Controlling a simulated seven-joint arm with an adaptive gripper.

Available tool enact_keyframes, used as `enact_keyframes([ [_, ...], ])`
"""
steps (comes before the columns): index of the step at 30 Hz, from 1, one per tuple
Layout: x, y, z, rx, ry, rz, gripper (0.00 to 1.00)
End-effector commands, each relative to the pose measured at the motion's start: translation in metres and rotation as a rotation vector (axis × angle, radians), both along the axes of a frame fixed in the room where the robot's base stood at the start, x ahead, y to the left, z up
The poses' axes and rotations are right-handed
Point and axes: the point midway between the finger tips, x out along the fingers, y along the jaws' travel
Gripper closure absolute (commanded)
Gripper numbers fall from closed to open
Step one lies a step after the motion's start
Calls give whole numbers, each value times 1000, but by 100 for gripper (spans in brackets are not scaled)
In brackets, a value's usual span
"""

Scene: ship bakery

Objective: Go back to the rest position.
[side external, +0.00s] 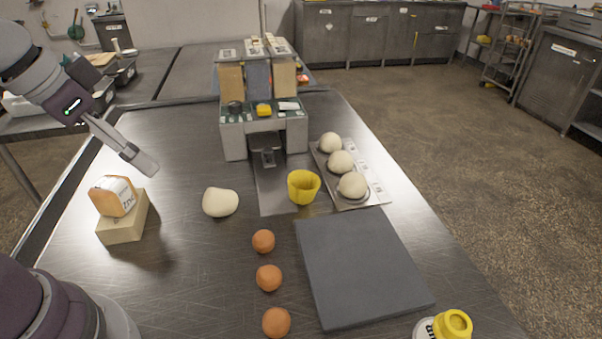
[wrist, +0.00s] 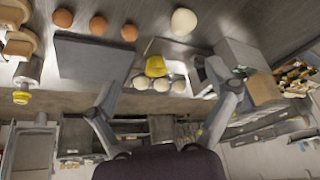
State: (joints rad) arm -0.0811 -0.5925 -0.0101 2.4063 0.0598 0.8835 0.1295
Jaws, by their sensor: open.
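My gripper (side external: 146,162) is in the air over the left part of the steel table, pointing down and to the right. In the wrist view my gripper (wrist: 162,78) shows two fingers spread wide with nothing held between them. No mark of a rest position shows.
A dispenser-like machine (side external: 236,145) stands at the back. A yellow cup (side external: 303,188) stands before it, beside a tray (side external: 380,192) with dough balls (side external: 341,162). Brown eggs (side external: 268,278), a grey slab (side external: 358,265) and a yellow-capped jar (side external: 453,325) are nearer.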

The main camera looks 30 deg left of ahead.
Motion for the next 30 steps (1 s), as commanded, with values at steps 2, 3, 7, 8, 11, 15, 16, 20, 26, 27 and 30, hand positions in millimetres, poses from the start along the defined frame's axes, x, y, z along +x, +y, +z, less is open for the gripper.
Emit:
enact_keyframes([
  [2, -11, -3, 1, -27, -31, 55, 14],
  [3, -14, -4, 1, -38, -39, 76, 14],
  [7, -17, -4, 0, -51, -46, 104, 14],
  [8, -17, -4, 0, -51, -46, 105, 14],
  [11, -17, -3, 0, -51, -46, 104, 14],
  [15, -17, -3, 0, -50, -46, 102, 14],
  [16, -17, -3, 0, -50, -46, 102, 14],
  [20, -17, -4, 0, -50, -47, 102, 14],
  [26, -17, -4, 0, -50, -47, 102, 14],
  [27, -17, -4, 0, -50, -47, 102, 14],
  [30, -17, -4, 0, -50, -47, 102, 14],
])
